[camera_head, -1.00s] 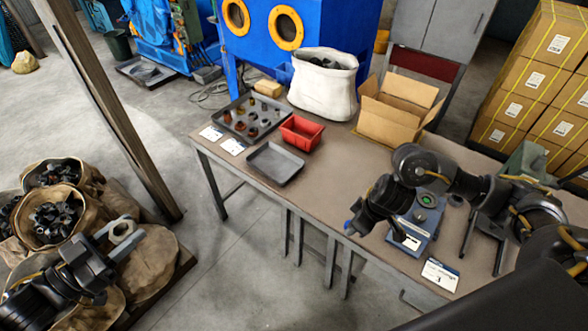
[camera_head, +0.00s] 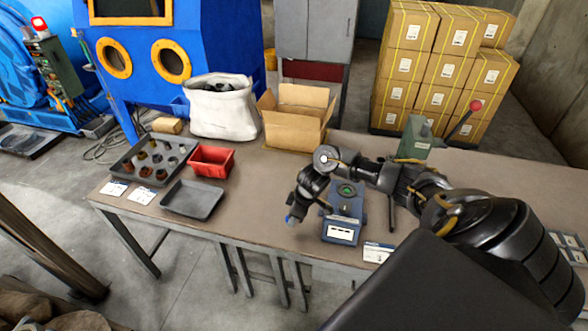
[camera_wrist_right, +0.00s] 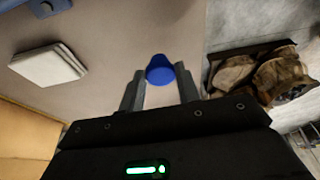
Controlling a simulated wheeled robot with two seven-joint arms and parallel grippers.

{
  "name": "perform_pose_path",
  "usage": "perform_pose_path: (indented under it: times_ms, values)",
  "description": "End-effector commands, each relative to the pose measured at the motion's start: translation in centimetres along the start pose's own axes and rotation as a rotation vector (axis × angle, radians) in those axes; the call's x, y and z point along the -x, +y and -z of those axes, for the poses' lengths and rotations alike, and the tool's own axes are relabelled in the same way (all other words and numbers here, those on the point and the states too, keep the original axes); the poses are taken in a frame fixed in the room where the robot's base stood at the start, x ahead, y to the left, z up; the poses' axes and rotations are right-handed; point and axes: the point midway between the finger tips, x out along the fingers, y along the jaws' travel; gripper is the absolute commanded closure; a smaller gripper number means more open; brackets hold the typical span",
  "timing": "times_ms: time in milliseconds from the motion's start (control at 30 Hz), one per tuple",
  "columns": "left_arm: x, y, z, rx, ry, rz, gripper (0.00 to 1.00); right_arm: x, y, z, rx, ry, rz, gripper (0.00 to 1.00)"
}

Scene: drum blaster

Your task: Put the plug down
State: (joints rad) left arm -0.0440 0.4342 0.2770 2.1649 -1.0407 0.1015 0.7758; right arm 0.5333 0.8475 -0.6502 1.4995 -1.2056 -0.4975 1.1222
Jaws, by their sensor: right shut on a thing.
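The plug is a small blue round piece (camera_wrist_right: 160,70). In the wrist view it sits between the two fingertips of my right gripper (camera_wrist_right: 160,88), which is shut on it. In the head view my right gripper (camera_head: 293,211) hangs over the front part of the table (camera_head: 250,205), left of the blue device with the green-topped dial (camera_head: 343,222). The plug shows there as a blue tip (camera_head: 289,219) under the dark gripper. I cannot tell whether it touches the tabletop. My left gripper is out of view.
An empty grey tray (camera_head: 192,213), a red bin (camera_head: 211,173) and a tray with several small parts (camera_head: 130,166) lie to the left. A white sack (camera_head: 220,116) and an open cardboard box (camera_head: 291,136) stand behind. Bare tabletop lies between the grey tray and my gripper.

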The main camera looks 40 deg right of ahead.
Motion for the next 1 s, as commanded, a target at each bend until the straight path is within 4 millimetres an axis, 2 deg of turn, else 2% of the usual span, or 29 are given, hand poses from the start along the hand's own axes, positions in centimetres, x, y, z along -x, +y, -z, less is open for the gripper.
perform_pose_path:
  times_ms: [167, 433, 833, 867, 1000]
  values:
    - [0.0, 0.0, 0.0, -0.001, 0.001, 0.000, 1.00, -0.5, 0.3, -0.1, -0.002, -0.001, 0.000, 0.90]
    - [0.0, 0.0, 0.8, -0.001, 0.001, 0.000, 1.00, -3.4, 0.6, -1.0, -0.001, -0.001, -0.001, 0.90]
    - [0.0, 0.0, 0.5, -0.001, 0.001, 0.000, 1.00, -4.0, 0.6, -1.2, 0.000, 0.000, 0.000, 0.90]
    - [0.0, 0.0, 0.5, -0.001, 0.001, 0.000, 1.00, -3.9, 0.6, -1.2, 0.001, 0.000, -0.001, 0.64]
    - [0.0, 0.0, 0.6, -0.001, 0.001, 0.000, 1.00, -3.9, 0.6, -1.1, 0.001, 0.000, -0.001, 0.46]
